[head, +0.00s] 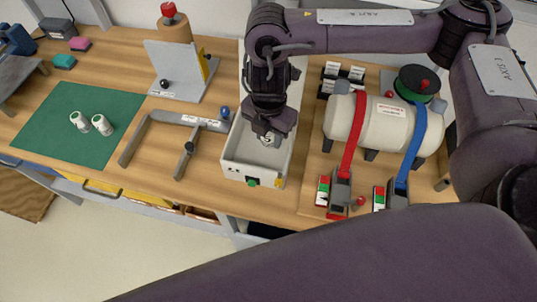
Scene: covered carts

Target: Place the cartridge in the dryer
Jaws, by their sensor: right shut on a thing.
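My right gripper (265,132) points down into a white open-topped box (252,178), which has a green knob on its front. It is shut on a small white cartridge (268,140), mostly hidden by the fingers. I cannot tell if the cartridge touches the box floor. Two similar white cartridges (79,121) (102,125) lie on a green mat (55,142) at the left. No label legible here marks the dryer. My left gripper is not in view.
A white tank (388,123) with red and blue straps stands right of the box. A grey bracket frame (165,120) lies to the left, and a grey angled stand (176,72) with a red-topped cylinder (172,22) is behind. Bare wood shows between mat and frame.

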